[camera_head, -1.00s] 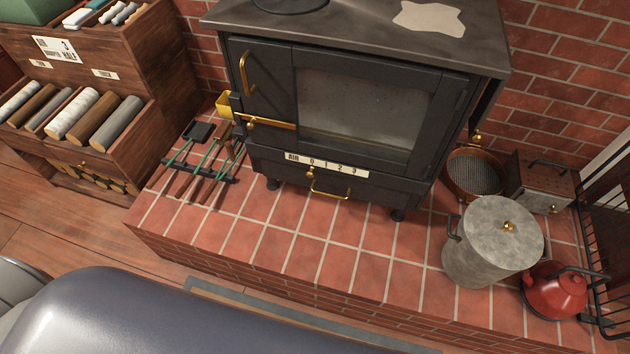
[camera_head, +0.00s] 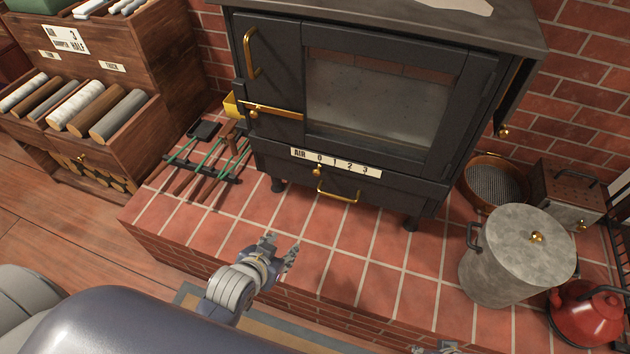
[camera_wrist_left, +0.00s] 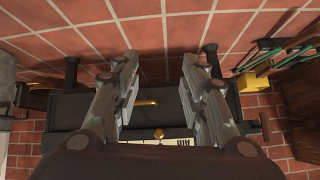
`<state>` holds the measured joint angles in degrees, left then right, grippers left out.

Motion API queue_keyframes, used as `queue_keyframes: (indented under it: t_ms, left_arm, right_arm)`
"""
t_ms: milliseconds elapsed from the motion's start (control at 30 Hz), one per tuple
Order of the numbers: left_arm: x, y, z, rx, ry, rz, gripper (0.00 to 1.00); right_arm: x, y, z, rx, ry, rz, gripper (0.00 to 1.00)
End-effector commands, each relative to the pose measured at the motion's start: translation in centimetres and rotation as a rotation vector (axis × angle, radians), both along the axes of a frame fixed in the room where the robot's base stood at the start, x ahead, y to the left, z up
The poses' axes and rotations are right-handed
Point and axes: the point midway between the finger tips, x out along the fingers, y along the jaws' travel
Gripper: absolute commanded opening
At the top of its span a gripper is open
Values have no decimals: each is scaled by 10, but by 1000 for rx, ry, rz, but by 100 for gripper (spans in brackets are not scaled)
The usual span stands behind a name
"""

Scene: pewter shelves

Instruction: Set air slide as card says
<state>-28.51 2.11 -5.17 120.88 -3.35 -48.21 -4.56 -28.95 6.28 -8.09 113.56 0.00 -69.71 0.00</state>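The black stove (camera_head: 275,130) stands on the brick hearth. Its white AIR strip (camera_head: 336,163) carries 0, 1, 2, 3. A small brass knob (camera_head: 317,172) sits just below the strip, near the 0; the wrist view shows this knob (camera_wrist_left: 158,133) between my fingers' lines, farther off. A white card (camera_head: 65,40) on the wooden rack shows a 3 and smaller words, one looking like HALF. My left gripper (camera_head: 281,254) is open and empty above the hearth's front, apart from the stove; its spread fingers show in the wrist view (camera_wrist_left: 158,85). A bit of my right gripper (camera_head: 436,348) shows at the bottom edge.
A brass drawer handle (camera_head: 338,196) hangs below the knob, and a brass door lever (camera_head: 272,111) above left. Fire tools (camera_head: 208,165) lie at left. A lidded grey bucket (camera_head: 515,255) and red kettle (camera_head: 588,315) stand at right. The tiles before the stove are clear.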

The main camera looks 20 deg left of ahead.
Motion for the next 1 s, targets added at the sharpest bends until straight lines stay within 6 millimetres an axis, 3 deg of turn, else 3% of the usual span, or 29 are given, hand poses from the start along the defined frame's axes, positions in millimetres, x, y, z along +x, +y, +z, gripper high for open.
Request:
queue_keyframes:
  t_ms: [300,533,733,867,1000]
  left_arm:
    - [65,-6,21,31,-397,-13,39]
    - [87,-16,41,63,-675,-28,39]
    - [89,-22,51,75,-789,-34,39]
    - [96,-23,53,77,-807,-35,39]
    - [116,-24,53,76,-807,-36,39]
  right_arm:
    - [-19,-1,-90,-3,41,6,40]
    - [-46,-5,-152,-6,67,12,40]
    - [-58,-7,-173,-6,74,15,40]
    - [-58,-7,-174,-6,73,15,40]
    - [-54,-6,-170,-6,69,14,40]
